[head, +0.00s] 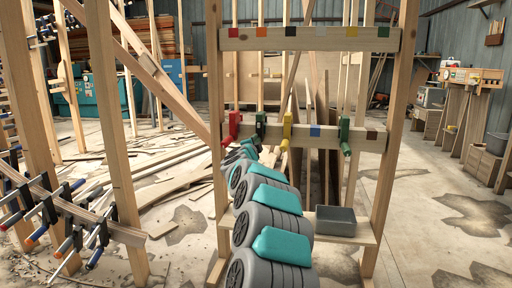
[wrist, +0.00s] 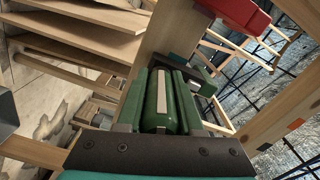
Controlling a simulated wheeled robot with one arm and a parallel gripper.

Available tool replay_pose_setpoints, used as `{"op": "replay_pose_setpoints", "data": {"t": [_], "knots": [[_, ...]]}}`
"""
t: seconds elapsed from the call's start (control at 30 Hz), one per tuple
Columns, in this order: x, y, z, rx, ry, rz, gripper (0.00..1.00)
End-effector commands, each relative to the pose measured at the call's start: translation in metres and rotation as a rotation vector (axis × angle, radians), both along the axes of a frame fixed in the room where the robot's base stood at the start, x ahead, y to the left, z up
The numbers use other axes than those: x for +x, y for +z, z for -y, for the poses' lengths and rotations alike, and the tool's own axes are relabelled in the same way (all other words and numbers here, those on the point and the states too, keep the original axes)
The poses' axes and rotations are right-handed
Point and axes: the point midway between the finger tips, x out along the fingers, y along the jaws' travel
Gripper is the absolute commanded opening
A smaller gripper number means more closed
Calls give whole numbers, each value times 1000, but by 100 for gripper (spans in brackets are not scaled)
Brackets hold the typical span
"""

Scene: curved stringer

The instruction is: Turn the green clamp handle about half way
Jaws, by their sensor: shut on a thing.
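A rail (head: 315,134) on the wooden frame carries a red clamp (head: 235,124), a dark green clamp (head: 260,124), a yellow clamp (head: 286,128) and another green clamp (head: 345,136). My gripper (head: 250,147) is at the left dark green clamp, beside the red one, and its far end looks small in the head view. In the wrist view my gripper (wrist: 160,88) is shut on the green clamp handle (wrist: 162,105), which shows a pale strip along it. The red clamp also shows in the wrist view (wrist: 240,12). My gripper hides part of the handle.
An upper rail (head: 310,38) with coloured squares spans the frame. A grey bin (head: 335,220) stands on the low shelf to the right of my arm. Loose boards (head: 165,185) lie on the floor at left. Black clamps (head: 75,225) stick out at far left. The floor at right is mostly open.

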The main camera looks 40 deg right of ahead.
Motion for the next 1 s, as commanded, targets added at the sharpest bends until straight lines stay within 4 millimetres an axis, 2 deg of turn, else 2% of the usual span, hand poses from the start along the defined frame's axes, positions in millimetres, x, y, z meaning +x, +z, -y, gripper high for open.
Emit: {"op": "replay_pose_setpoints", "data": {"t": [0.43, 1.0], "knots": [[0, -1, 0, 184, 0, 215, 0], [0, 0, 0, 227, 0, 263, 0]]}}
